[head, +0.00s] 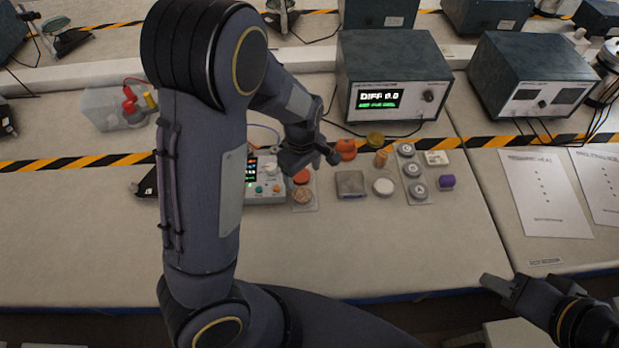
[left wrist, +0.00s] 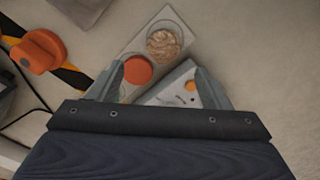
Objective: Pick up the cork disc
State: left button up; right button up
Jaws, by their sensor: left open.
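The cork disc (head: 303,195) is round, brown and mottled. It lies on the front part of a light holder plate (head: 305,207), with an orange-red disc (head: 300,177) just behind it. In the left wrist view the cork disc (left wrist: 164,43) is ahead of my open left gripper (left wrist: 160,72), and the orange-red disc (left wrist: 138,70) shows near one fingertip. In the head view my left gripper (head: 312,163) is above and just behind the discs, holding nothing. My right gripper (head: 497,286) is at the front right, far from the cork disc; its jaw opening is unclear.
A control box (head: 266,190) with a lit screen stands left of the holder plate. A dark square pad (head: 350,184), a white disc (head: 383,187) and several grey discs lie to the right. An orange knob-like piece (head: 346,149) is behind. The front of the table is clear.

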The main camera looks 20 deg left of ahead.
aim_at(302, 193)
pick_arm(q)
jog(key=shift+w+f, duration=0.2)
jog(key=shift+f, duration=0.2)
jog(key=f, duration=0.4)
jog(key=s+f, duration=0.1)
jog(key=f, duration=0.2)
jog(key=shift+a+p, duration=0.1)
jog(key=shift+p, duration=0.2)
jog(key=c, duration=1.1)
